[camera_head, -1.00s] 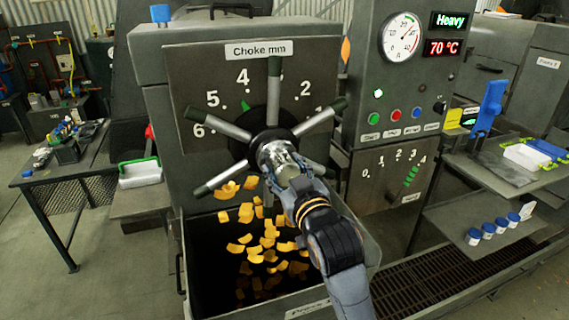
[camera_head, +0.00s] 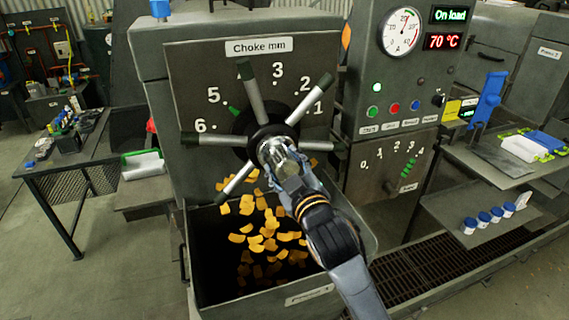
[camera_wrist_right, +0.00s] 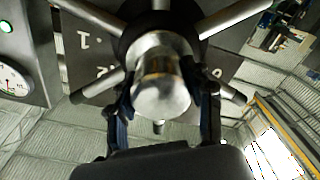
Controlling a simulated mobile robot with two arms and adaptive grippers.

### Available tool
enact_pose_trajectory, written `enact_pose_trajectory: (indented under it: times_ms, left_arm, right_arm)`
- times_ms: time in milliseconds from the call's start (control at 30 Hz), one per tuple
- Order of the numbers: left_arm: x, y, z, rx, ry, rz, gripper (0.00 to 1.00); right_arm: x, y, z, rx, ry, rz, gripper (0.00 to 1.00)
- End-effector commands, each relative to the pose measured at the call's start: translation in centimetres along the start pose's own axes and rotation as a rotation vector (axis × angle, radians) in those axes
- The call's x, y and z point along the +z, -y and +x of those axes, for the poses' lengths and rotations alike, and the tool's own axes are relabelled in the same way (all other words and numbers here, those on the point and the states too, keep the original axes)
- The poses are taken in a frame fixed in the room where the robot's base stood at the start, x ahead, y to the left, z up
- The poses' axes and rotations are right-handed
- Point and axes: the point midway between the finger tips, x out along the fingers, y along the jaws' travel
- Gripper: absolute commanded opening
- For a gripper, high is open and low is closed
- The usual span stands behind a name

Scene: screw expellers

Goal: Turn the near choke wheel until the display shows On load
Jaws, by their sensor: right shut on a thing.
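The choke wheel (camera_head: 258,100) has several silver spokes with dark green tips, set on a panel labelled "Choke mm" with a number scale. A green pointer (camera_head: 234,111) sits between 5 and 6, nearer 5. The display (camera_head: 451,15) reads "On load" in green. My right gripper (camera_head: 277,150) is shut on the wheel's silver hub (camera_wrist_right: 162,85); in the right wrist view its fingers lie on both sides of the hub. The hand hides part of the lower spokes. My left gripper is not in view.
Orange flakes fall into an open bin (camera_head: 214,302) below the wheel. A round gauge (camera_head: 401,33) and a red "70 °C" display (camera_head: 447,41) are on the cabinet at right. A side table (camera_head: 80,165) stands at left, shelves with blue-capped jars (camera_head: 484,217) at right.

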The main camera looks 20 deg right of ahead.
Motion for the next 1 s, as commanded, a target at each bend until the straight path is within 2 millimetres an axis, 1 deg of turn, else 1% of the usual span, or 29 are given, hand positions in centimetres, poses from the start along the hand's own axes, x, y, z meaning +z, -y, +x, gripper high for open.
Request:
enact_pose_trajectory:
  times_ms: [67, 100, 167, 200, 567, 667, 900, 1000]
  left_arm:
    - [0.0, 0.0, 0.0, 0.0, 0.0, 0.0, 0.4]
    - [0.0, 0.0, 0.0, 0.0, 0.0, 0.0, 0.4]
    - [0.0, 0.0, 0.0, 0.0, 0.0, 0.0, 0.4]
    - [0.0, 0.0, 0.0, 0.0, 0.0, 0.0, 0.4]
    - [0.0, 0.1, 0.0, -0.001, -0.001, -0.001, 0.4]
    - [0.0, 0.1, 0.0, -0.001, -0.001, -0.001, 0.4]
    - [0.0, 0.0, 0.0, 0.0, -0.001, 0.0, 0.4]
    - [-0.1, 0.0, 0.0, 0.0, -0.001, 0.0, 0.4]
  right_arm:
    - [0.1, 0.1, 0.0, -0.001, 0.002, 0.0, 0.0]
    - [0.1, 0.1, 0.0, -0.001, 0.002, 0.0, 0.54]
    - [0.1, 0.1, 0.0, -0.001, 0.002, 0.0, 0.66]
    - [0.1, 0.0, 0.0, -0.001, 0.001, 0.0, 0.74]
    - [0.0, 0.0, -0.2, 0.0, 0.0, 0.001, 0.75]
    - [0.1, 0.1, -1.2, -0.001, 0.0, 0.001, 0.75]
    - [0.1, 0.1, -5.3, -0.001, 0.001, 0.001, 0.75]
    - [0.1, 0.1, -6.5, -0.002, 0.001, 0.001, 0.75]
